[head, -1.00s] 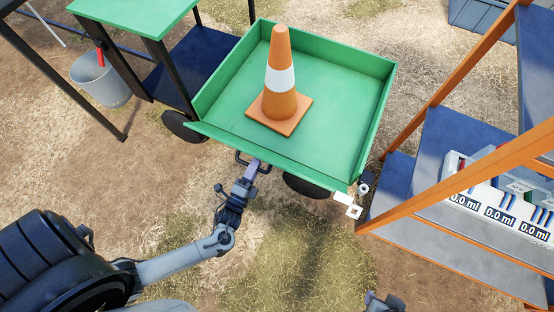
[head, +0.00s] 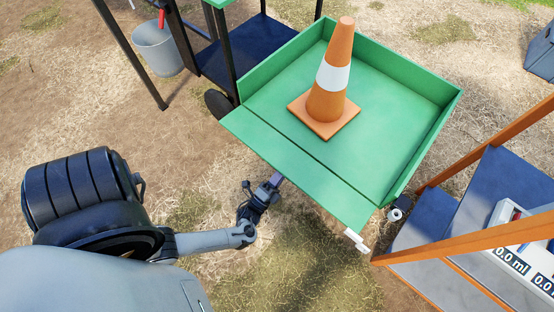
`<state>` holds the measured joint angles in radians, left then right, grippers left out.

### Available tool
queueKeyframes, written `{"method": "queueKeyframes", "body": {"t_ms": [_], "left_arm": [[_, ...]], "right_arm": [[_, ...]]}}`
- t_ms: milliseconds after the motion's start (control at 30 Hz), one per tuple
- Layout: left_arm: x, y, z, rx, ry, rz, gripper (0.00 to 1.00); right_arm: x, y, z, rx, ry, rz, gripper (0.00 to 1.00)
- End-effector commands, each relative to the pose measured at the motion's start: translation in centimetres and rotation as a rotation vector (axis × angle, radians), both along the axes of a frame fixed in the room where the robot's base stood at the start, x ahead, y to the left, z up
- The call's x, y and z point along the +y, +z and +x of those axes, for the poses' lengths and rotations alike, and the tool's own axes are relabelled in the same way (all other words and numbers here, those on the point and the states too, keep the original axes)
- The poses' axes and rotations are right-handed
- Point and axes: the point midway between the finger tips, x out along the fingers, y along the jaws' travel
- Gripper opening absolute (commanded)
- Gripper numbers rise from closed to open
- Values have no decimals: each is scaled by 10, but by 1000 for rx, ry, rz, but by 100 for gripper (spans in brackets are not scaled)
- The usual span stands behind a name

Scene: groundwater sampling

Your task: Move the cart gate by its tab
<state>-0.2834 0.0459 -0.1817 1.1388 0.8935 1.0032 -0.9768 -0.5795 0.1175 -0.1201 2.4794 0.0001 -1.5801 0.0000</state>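The green cart (head: 395,95) stands in the middle of the head view. Its near gate (head: 300,172) is folded outward and lies roughly level with the bed, with a dark seam between them. A white tab (head: 356,240) sits at the gate's right near corner. My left gripper (head: 277,181) is at the middle of the gate's near edge, with its fingertips partly hidden at or under the edge. I cannot tell whether it is open or shut. The black handle is not visible. My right gripper is out of view.
An orange and white traffic cone (head: 333,80) stands on the cart bed. An orange-framed shelf (head: 470,195) with a measuring unit stands close on the right. A grey bucket (head: 158,48) and a dark-legged table are at upper left. The straw ground in front is clear.

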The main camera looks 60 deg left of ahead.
Motion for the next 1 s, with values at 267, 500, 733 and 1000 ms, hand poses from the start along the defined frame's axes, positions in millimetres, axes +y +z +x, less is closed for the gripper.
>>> {"method": "queueKeyframes", "body": {"t_ms": [267,500,733,1000], "left_arm": [[-3,-4,7,-59,-10,18,0],[-3,-2,8,-66,-12,21,0],[-3,-2,8,-67,-12,20,29],[-4,-3,7,-64,-12,19,35]], "right_arm": [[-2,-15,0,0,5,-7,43],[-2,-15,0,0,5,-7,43],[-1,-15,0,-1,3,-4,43],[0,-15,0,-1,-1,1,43]]}}
